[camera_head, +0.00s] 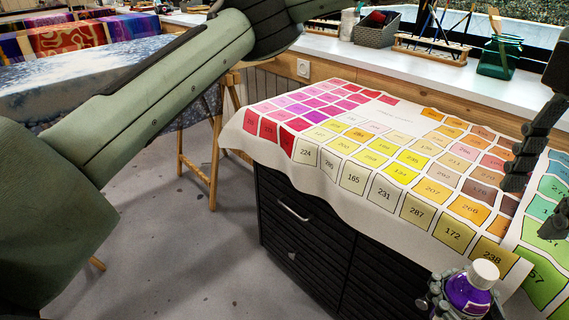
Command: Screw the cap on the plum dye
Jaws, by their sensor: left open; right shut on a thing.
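The plum dye bottle (466,294) is at the bottom right, holding purple liquid. A white cap (484,272) sits on its top; I cannot tell how tightly it is seated. My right gripper (440,297) is shut on the bottle, in front of the cabinet's near edge. The bottle's lower part is cut off by the frame. My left gripper (534,205) is at the right edge, above and to the right of the bottle. Its dark fingers are apart with nothing seen between them, and part of it is outside the picture.
A colour chart cloth (305,158) with numbered squares covers the black cabinet (305,235) and hangs over its edge. A window sill (430,65) behind holds a grey basket (376,30), a wooden rack (430,50) and a green container (499,58). A wooden trestle (213,160) stands left.

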